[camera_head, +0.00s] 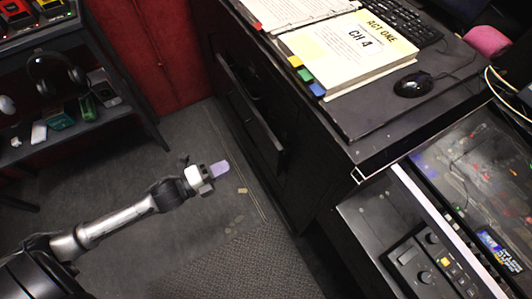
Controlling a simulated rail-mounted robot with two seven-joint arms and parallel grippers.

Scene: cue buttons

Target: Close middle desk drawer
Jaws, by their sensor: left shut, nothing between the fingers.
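The black desk (370,125) stands right of centre, with its drawer side facing left. A dark drawer front (248,112) on that side stands out from the desk body, with a gap behind it, so a drawer is partly open. I cannot tell clearly from this angle which drawer it is. My left gripper (220,169) is shut and empty, over the grey floor to the left of the desk and below the drawer front in the picture. It appears apart from the drawer. My right gripper is not in view.
On the desk lie a script binder (350,50), a keyboard (398,20) and a mouse (413,85). A dark shelf (135,100) with headphones (55,78) stands at the left. A control console (440,230) is at the lower right. The floor between shelf and desk is largely clear.

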